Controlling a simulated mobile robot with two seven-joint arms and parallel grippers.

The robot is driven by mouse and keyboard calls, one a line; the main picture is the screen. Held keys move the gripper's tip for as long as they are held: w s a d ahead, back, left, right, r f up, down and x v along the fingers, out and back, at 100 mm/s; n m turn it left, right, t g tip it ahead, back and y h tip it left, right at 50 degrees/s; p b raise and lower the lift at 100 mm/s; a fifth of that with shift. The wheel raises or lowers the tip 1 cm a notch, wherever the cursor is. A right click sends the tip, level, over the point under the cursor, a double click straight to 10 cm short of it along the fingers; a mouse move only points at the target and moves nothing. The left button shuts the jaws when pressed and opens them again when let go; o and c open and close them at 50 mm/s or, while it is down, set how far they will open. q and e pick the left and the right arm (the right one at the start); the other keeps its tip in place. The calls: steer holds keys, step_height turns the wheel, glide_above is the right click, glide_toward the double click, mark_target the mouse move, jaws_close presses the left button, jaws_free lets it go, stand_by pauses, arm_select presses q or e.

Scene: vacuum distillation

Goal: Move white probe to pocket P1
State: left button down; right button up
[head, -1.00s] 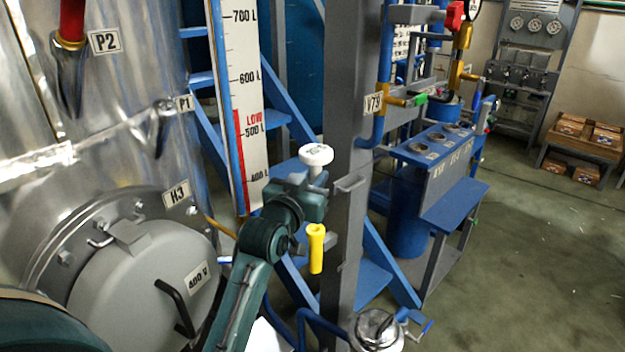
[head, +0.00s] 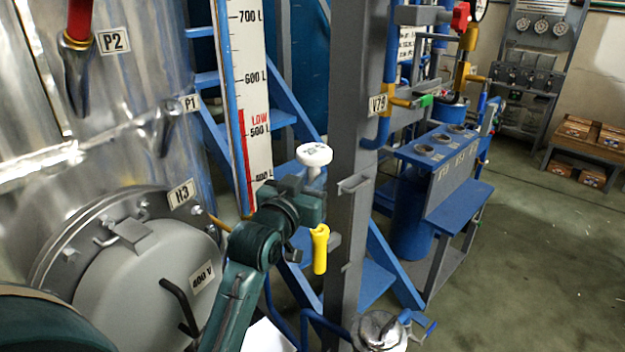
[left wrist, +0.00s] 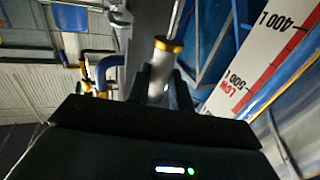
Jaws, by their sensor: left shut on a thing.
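The white probe (head: 314,155) has a round white head and stands roughly upright in my left gripper (head: 313,187), in front of the grey column. In the left wrist view my left gripper (left wrist: 158,88) is shut on the probe's pale shaft (left wrist: 160,72), which shows a gold-coloured end. Pocket P1 (head: 163,130) is a slanted metal sleeve on the shiny tank, under its P1 label, left of and apart from the probe. Its mouth looks empty, but is small. My right gripper is not in view.
A red probe (head: 80,20) sits in pocket P2 (head: 76,75). A yellow handle (head: 320,250) hangs beside the grey column (head: 352,130), just below my left gripper. The level gauge (head: 250,90) and blue stairs stand behind. The round tank hatch (head: 150,280) bulges out at lower left.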

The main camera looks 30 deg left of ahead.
arm_select(q)
steer(key=shift+s+r, duration=0.35)
steer(key=shift+s, duration=0.35)
steer(key=shift+s+r, duration=0.35)
steer(key=shift+s, duration=0.35)
